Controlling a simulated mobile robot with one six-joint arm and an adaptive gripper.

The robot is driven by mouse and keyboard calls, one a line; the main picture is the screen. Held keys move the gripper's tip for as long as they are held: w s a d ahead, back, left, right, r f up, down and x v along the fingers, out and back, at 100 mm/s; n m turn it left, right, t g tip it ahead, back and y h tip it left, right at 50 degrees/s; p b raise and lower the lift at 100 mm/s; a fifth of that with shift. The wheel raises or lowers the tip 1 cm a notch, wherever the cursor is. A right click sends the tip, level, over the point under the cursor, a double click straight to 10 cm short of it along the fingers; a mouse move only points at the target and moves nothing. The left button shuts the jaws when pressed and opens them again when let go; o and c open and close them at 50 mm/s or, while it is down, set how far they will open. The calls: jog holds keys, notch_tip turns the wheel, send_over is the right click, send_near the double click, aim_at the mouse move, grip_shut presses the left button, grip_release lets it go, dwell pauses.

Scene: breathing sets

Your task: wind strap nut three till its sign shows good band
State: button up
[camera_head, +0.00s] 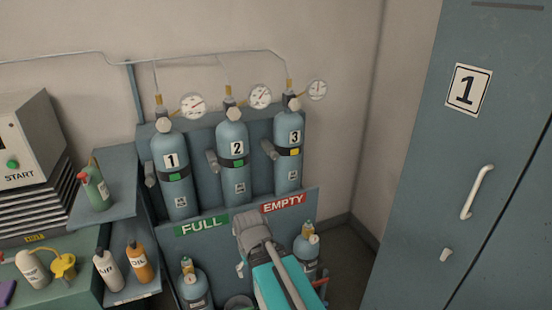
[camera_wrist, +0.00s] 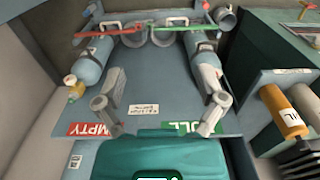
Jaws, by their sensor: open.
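Cylinder 3 (camera_head: 289,155) stands upright at the right of the rack in the head view. Its dark strap carries a yellow sign (camera_head: 294,152), and a grey strap nut (camera_head: 268,149) sticks out at the strap's left side. Cylinders 1 (camera_head: 172,172) and 2 (camera_head: 233,155) have green signs on their straps. My gripper (camera_head: 251,228) is below and in front of the rack, well short of nut three. In the wrist view my gripper (camera_wrist: 160,110) has its fingers wide apart with nothing between them. Nut three cannot be made out in the wrist view.
Gauges (camera_head: 260,96) and a pipe run above the cylinders. A panel with FULL (camera_head: 202,226) and EMPTY (camera_head: 283,203) labels fronts the rack; small cylinders (camera_head: 307,248) stand below. Bottles (camera_head: 108,270) are at left, a locker (camera_head: 445,170) at right.

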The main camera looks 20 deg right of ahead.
jog(key=w+m+t+y+b, duration=0.35)
jog(key=w+m, duration=0.25)
jog(key=w, duration=0.6)
jog(key=m+t+h+b, duration=0.5)
jog(key=m+t, duration=1)
jog(key=m, duration=1.1)
send_near(275, 157)
jog(key=s+d+y+b, duration=0.1)
jog(key=s+y, duration=0.1)
jog(key=s, duration=0.1)
jog(key=shift+w+r+g+h, duration=0.1)
jog(key=shift+r+g+h, duration=0.15)
jog(key=shift+r, duration=0.1)
jog(key=shift+w, duration=0.1)
jog(key=w, duration=1.3)
jog(key=shift+w, duration=0.3)
